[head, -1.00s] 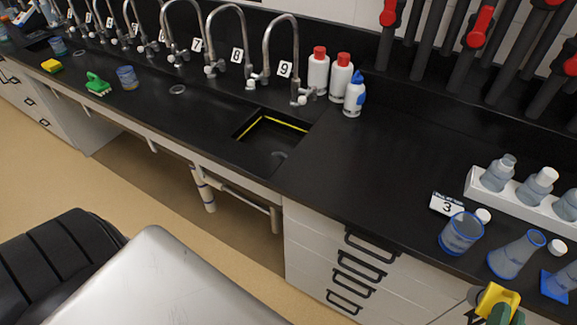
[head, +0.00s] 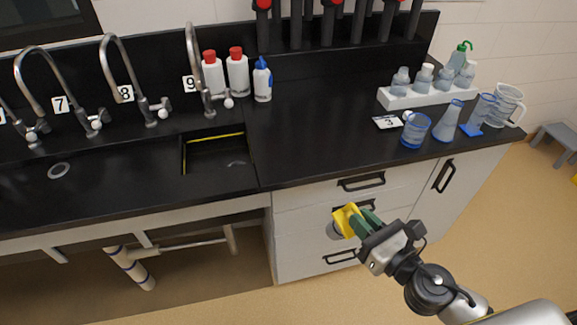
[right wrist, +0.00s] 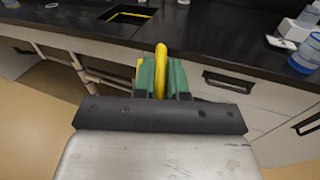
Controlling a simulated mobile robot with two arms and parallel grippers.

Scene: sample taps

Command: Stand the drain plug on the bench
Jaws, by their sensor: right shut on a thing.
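The drain plug, with a yellow upper part (head: 346,219), is held in my right gripper (head: 362,221). A grey rounded part shows just below the yellow in the head view; I cannot tell for sure if it belongs to the plug. In the right wrist view, a yellow loop (right wrist: 161,68) stands up between the green fingers (right wrist: 162,80), which are shut on it. The gripper is in front of the drawers, on the near side of the black bench (head: 310,140) and apart from it. My left gripper is not in view.
The bench top is clear between the sink (head: 216,152) and the number 3 card (head: 387,122). Bottles (head: 238,73) and taps stand at the back.

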